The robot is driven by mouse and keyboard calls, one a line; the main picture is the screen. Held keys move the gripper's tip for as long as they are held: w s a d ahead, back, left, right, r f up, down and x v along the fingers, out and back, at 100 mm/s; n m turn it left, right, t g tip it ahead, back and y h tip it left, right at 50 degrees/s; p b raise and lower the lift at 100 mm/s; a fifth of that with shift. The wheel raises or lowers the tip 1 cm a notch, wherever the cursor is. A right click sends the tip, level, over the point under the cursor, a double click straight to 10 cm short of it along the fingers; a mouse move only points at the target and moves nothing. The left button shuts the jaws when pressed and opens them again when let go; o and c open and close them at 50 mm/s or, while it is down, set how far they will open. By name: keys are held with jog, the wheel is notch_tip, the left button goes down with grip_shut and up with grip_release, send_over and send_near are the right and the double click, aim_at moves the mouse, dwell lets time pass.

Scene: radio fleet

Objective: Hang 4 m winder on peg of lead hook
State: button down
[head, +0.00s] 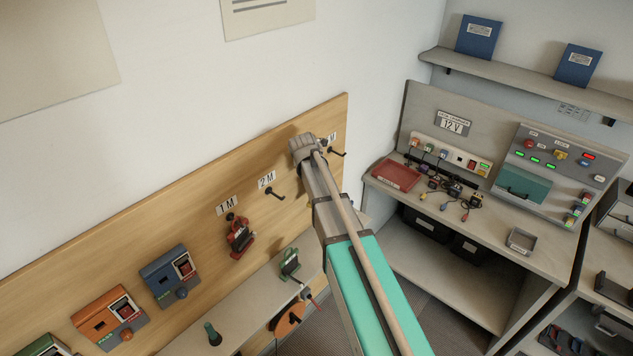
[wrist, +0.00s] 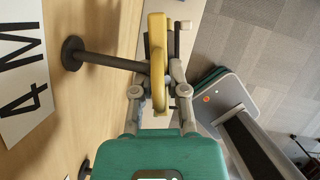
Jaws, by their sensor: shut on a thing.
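In the wrist view, my gripper (wrist: 160,84) is shut on a yellow winder (wrist: 157,50), seen edge-on between the fingers. A dark peg (wrist: 108,60) sticks out from the wooden board beside the 4 M label (wrist: 22,82). The peg's outer end meets the winder's outline; I cannot tell whether it passes through the winder or only lies against or behind it. A small crank with a pale knob (wrist: 186,25) shows on the winder's far side. In the head view, my arm hides the gripper and the winder.
The board (head: 200,190) has a 2 M peg (head: 274,193), and a red winder (head: 239,236) hangs under 1 M. Another dark peg (head: 338,152) shows beside my wrist. Orange and blue radios (head: 110,320) line the board's left. A bench (head: 480,233) with a 12 V panel stands right.

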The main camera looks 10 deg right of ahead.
jog(key=w, duration=0.1)
jog(key=w+a+f+b, duration=0.2)
jog(key=shift+w, duration=0.2)
dwell(0.8)
dwell(0.5)
jog(key=c, duration=0.6)
grip_release()
jog(key=shift+s, duration=0.1)
jog(key=shift+s, duration=0.1)
